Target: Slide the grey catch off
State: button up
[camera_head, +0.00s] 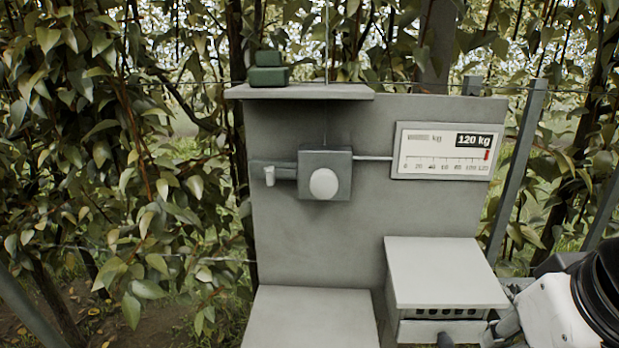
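A dark grey box (338,160) with a white oval knob (323,184) is fixed to the upright grey panel. A grey bar (284,172) runs out of the box's left side and carries a small pale peg (269,176). This bar looks like the catch, but I cannot tell for sure. A thin light rod (372,158) runs from the box's right side to the scale display. Part of my arm, white and black, shows at the lower right, well away from the box. My gripper's fingers do not show.
Green blocks (268,76) sit on the top ledge (300,92). The scale display (447,150) reads 120 kg, with a red mark at its right end. A pale slotted box (445,272) stands at lower right, a bare grey block (310,320) at lower middle. Posts and foliage surround the panel.

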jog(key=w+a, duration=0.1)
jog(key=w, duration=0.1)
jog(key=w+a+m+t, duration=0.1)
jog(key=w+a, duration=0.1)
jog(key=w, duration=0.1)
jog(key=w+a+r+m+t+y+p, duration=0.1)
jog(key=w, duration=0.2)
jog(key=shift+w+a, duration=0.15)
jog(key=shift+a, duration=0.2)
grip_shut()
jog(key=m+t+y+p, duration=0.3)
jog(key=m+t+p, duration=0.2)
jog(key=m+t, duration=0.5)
send_near(286, 177)
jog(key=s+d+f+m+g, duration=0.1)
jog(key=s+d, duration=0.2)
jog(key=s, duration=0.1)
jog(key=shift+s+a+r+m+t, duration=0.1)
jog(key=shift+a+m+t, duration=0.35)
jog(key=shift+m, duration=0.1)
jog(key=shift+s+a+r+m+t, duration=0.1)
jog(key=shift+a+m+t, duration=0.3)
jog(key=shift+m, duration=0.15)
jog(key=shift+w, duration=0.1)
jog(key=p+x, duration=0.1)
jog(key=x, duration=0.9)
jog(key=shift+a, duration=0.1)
